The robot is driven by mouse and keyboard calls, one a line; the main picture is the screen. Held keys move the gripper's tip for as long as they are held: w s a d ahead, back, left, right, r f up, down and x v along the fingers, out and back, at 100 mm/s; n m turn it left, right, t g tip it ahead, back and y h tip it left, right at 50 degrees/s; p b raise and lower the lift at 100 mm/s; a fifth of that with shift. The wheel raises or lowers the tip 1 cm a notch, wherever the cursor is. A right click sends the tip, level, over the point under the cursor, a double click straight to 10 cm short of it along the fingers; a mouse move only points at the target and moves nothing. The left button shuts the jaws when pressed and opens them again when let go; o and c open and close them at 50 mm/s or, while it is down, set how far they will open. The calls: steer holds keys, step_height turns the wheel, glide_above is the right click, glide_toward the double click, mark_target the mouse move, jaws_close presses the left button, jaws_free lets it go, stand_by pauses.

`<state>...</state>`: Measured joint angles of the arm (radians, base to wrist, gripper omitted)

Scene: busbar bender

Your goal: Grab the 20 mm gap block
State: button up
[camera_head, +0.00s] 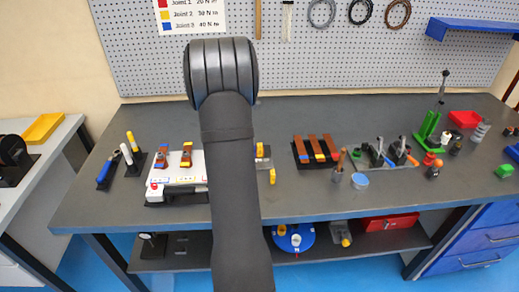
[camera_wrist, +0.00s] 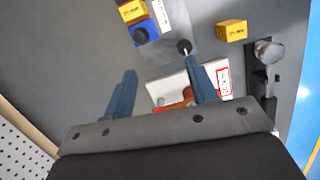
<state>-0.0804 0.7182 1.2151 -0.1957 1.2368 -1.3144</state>
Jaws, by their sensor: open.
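Two yellow blocks with small dark print show in the wrist view; I cannot read either label well enough to tell which is the 20 mm gap block. One yellow block (camera_wrist: 232,30) stands alone at the upper right. The other yellow block (camera_wrist: 130,11) is at the top, just above a blue block (camera_wrist: 146,35). My gripper (camera_wrist: 158,76) is open, its two blue fingers apart with nothing held between them. Both yellow blocks lie beyond the fingertips. In the head view a yellow block (camera_head: 272,176) stands right of my arm, which hides the gripper.
A white plate with a red-edged label (camera_wrist: 222,80) and an orange part lies behind the fingers. On the bench, copper bars (camera_head: 316,148) and a clamp fixture (camera_head: 385,155) stand further right.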

step_height(320, 180, up, 9)
steer(key=w+n+h, duration=0.1)
steer(key=w+h, duration=0.1)
steer(key=x, duration=1.1)
steer(key=shift+d+f, duration=0.1)
steer(key=shift+d, duration=0.45)
steer(key=shift+s+x, duration=0.2)
steer(key=shift+x, duration=2.45)
steer(key=shift+d, duration=0.1)
steer(key=c, duration=1.1)
steer(key=shift+c, duration=0.2)
